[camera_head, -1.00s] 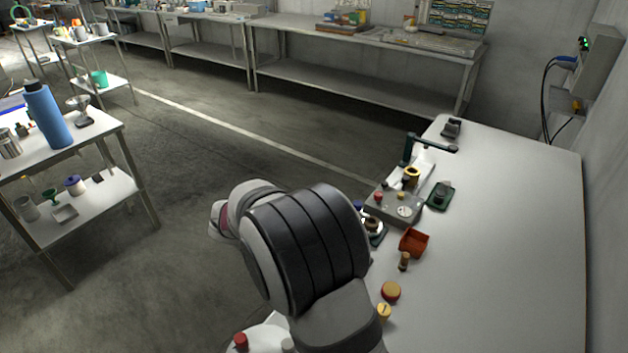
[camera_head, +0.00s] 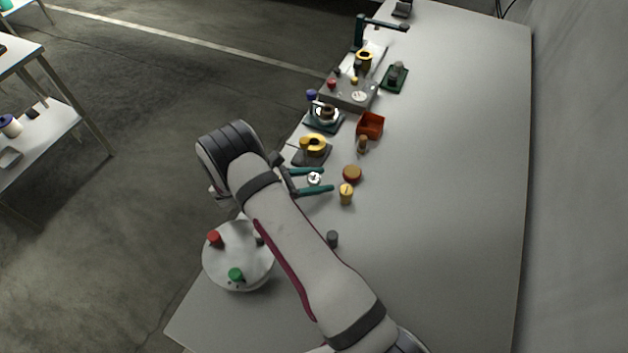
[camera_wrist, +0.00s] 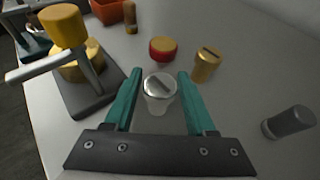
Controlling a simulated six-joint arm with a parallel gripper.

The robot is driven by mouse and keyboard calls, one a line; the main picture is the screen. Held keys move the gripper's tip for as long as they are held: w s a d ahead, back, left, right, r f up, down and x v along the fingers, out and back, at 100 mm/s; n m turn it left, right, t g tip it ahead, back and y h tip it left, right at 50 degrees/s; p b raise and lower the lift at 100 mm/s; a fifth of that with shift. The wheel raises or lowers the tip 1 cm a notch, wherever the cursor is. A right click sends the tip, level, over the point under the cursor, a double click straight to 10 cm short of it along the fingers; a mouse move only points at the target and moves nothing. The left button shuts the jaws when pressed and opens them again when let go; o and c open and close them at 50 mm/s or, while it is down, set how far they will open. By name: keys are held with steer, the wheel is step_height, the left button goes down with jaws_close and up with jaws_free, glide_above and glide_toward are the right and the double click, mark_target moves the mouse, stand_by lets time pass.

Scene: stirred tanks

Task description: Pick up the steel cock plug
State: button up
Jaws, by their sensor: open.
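The steel cock plug (camera_wrist: 159,88) is a short, shiny, pale piece with a slotted round top. In the wrist view it stands upright between the two green fingers of my gripper (camera_wrist: 160,75). My gripper is open, with a small gap visible on each side of the plug. The head view also shows the plug (camera_head: 314,178) between the spread fingers of my gripper (camera_head: 325,180). The plug's lower part is pale and hard to make out.
A slotted brass plug (camera_wrist: 207,66) and a red-and-yellow cap (camera_wrist: 163,49) stand just beyond. A dark grey plug (camera_wrist: 289,122) is at right. A yellow-knobbed valve (camera_wrist: 76,62) stands close at left. An orange bin (camera_head: 370,125) lies farther back. The table's right side (camera_head: 455,180) is clear.

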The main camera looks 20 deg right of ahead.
steer(key=shift+x, duration=1)
steer(key=shift+a, duration=0.1)
jaws_close()
